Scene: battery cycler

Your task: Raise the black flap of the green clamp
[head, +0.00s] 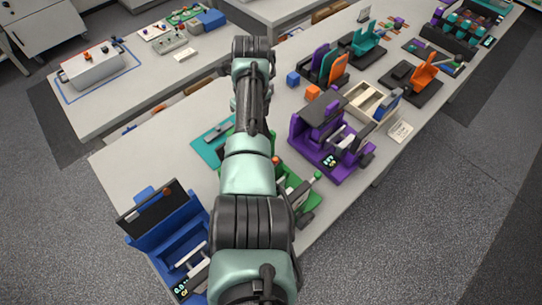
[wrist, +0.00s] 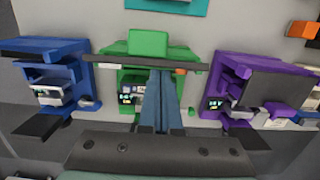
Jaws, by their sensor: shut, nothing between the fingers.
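The green clamp (wrist: 147,43) is in the middle of the wrist view, with a small display low on its front. A thin dark bar, which looks like its black flap (wrist: 110,59) seen edge-on, crosses in front of it. My gripper (wrist: 163,72) is shut and empty. Its fingertips overlap the bar's lower edge in the picture; I cannot tell whether they touch. In the head view the green clamp (head: 301,190) is partly hidden behind my arm, which also hides its flap and my gripper.
A blue clamp (head: 174,238) with a raised black panel stands to the left. A purple clamp (head: 327,153) with a dark flap stands close on the right. A teal plate (head: 208,148) lies behind the green clamp. The table (head: 125,172) is clear at its left end.

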